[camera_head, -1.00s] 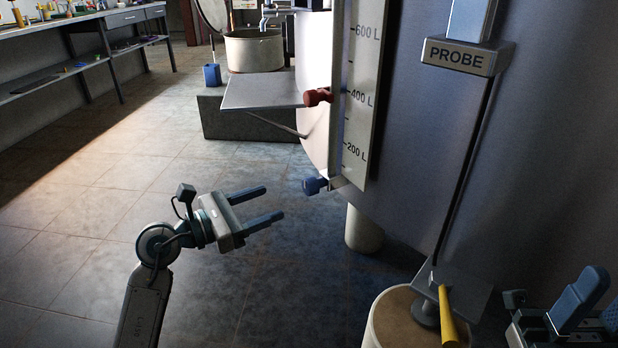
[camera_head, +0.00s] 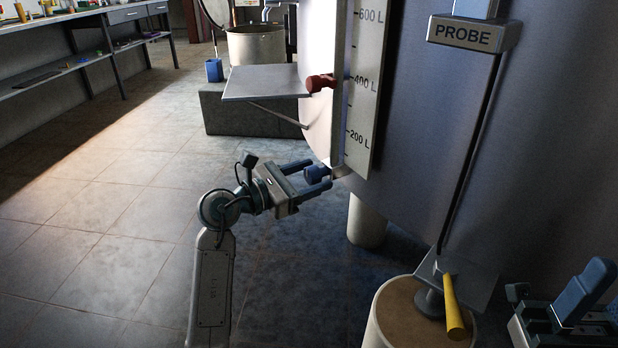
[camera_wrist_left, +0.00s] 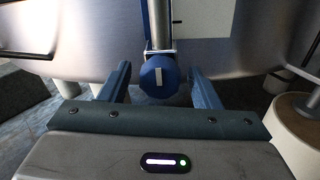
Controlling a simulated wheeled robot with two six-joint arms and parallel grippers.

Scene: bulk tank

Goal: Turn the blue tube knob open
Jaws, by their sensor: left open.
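The blue tube knob (camera_head: 315,175) sits at the foot of the sight tube on the big metal tank. In the left wrist view the knob (camera_wrist_left: 158,78) faces me with a pale upright mark on its face. My left gripper (camera_head: 319,174) is open, with its two fingers on either side of the knob. In the left wrist view gaps show between the knob and both fingers, and I cannot see contact. My right gripper (camera_head: 600,300) is at the lower right, empty, its fingers apart and partly cut off by the picture edge.
A red knob (camera_head: 320,83) sits higher on the tube beside the level scale (camera_head: 362,100). A grey shelf (camera_head: 266,82) juts out left of it. A tub (camera_head: 388,325) with a yellow handle (camera_head: 453,307) above it stands below the probe. The floor on the left is clear.

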